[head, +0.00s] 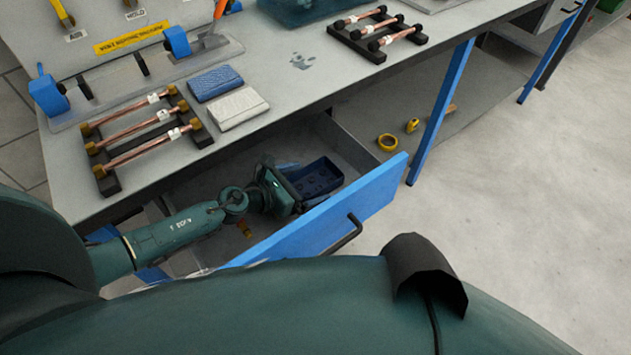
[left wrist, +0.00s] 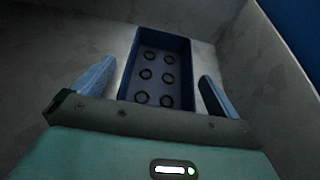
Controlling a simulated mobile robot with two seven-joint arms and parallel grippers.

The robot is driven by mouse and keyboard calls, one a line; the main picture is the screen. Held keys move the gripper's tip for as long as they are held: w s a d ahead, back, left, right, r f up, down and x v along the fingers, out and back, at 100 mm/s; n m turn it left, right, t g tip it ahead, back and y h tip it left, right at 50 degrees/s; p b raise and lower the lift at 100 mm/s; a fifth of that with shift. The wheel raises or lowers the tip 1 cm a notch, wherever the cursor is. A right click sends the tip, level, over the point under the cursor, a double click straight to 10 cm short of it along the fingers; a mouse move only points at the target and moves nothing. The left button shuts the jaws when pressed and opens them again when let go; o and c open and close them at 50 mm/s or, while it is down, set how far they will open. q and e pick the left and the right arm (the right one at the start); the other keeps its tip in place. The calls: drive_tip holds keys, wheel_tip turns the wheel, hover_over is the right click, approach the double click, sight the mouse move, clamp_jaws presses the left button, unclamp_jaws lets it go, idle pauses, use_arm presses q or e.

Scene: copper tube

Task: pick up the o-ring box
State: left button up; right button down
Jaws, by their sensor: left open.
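The o-ring box (head: 318,177) is a small dark blue open box inside the pulled-out drawer. It also shows in the left wrist view (left wrist: 187,62), straight ahead, with several black o-rings (left wrist: 167,75) on its floor. My left gripper (head: 293,190) is down in the drawer at the near left side of the box. In the left wrist view its two light blue fingers (left wrist: 155,85) are open, one to each side of the box's near part. I cannot tell if they touch it. The box's near end is hidden behind the gripper body. My right gripper is not in view.
The drawer's blue front (head: 330,215) with a black handle stands close beside my left arm. The grey workbench (head: 275,75) overhangs the drawer's back. Copper tubes on black racks (head: 378,35), a blue cloth-like block (head: 215,83) and a white one (head: 238,108) lie on top.

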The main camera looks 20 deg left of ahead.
use_arm(q)
drive_tip(key=c, duration=1.1)
drive_tip(key=shift+r, duration=0.1)
